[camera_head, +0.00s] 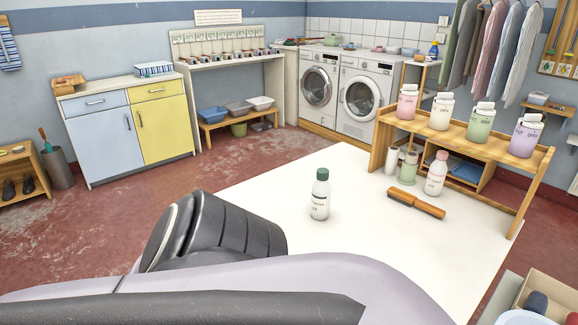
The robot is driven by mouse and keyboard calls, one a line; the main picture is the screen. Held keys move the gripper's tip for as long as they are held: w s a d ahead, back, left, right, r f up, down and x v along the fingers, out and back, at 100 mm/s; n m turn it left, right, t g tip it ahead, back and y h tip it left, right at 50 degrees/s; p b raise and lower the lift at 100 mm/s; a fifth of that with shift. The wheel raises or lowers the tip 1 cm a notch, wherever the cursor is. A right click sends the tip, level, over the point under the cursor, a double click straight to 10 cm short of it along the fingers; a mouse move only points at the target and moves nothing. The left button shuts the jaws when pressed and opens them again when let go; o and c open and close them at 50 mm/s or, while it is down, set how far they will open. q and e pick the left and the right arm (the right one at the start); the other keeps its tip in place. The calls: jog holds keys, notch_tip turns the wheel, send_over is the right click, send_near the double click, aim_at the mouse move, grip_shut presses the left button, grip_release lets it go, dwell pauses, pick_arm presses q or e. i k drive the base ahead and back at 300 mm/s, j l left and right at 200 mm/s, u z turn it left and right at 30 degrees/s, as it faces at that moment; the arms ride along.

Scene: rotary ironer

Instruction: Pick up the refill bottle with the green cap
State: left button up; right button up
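A similar white bottle with a pink cap (436,175) stands farther back to the right, beside the small wooden shelf. One of my arms crosses the bottom left and middle of the view, in front of and below the green-capped bottle. No gripper fingers show in the view, so both grippers are out of sight.
A wooden brush (416,203) lies right of the green-capped bottle. Several small white and green containers (408,167) stand behind it. The table around the green-capped bottle is clear.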

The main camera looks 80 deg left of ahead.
aim_at(322, 189)
jog(key=u, duration=2.25)
jog(key=z, duration=1.1)
jog(key=j+z, duration=0.45)
jog(key=z, duration=0.2)
jog(key=k+j, duration=0.1)
jog(key=j, duration=0.65)
jog(key=k, duration=0.05)
